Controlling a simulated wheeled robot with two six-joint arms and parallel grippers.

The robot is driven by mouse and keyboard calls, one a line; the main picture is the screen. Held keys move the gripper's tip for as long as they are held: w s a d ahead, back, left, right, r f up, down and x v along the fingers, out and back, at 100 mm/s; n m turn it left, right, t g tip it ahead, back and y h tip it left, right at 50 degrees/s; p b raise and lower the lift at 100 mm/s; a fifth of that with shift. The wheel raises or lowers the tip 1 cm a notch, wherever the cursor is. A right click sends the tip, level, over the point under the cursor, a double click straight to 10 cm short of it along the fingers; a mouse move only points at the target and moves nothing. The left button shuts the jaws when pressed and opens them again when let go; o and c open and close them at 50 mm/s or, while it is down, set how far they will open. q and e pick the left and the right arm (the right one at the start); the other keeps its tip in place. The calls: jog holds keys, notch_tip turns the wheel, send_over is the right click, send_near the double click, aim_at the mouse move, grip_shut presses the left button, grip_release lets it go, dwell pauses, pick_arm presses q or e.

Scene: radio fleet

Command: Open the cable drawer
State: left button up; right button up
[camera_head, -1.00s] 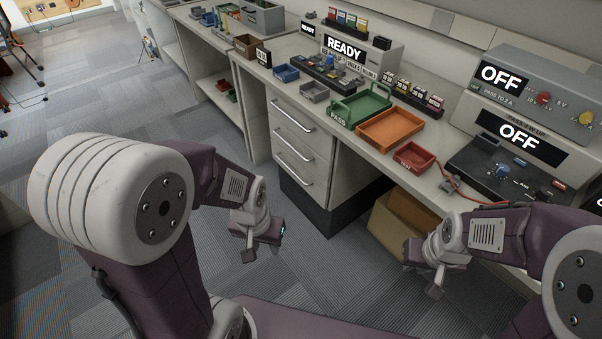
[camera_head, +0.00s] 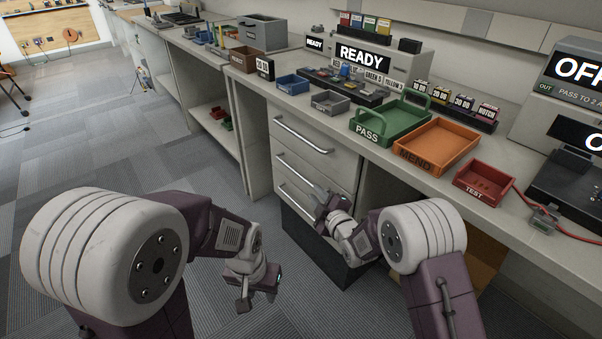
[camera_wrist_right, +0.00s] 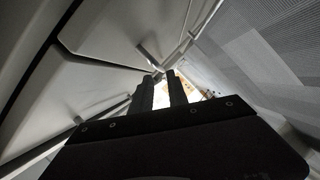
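A grey cabinet under the bench has three stacked drawers with bar handles: the top drawer (camera_head: 318,155), the middle drawer (camera_head: 312,178) and the bottom drawer (camera_head: 284,190). All three fronts look shut, and none carries a readable label telling which is the cable drawer. My right gripper (camera_head: 324,199) is just in front of the lower drawers, beside their right side, touching nothing that I can make out. In the right wrist view, its two dark fingers (camera_wrist_right: 162,92) stand apart with an empty gap, near drawer fronts and handles. My left gripper (camera_head: 258,292) hangs low over the floor; its fingers are unclear.
On the bench stand a green PASS tray (camera_head: 392,122), an orange tray (camera_head: 437,146), a red TEST tray (camera_head: 484,182) and a grey bin (camera_head: 330,102). A cardboard box (camera_head: 487,262) sits under the bench. Carpet floor (camera_head: 175,150) left of the cabinet is clear.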

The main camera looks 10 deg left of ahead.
aim_at(309, 183)
jog(key=x, duration=0.7)
jog(key=shift+w+f, duration=0.15)
jog(key=shift+w+a, duration=0.35)
jog(key=shift+w, duration=0.15)
grip_shut()
dwell(0.9)
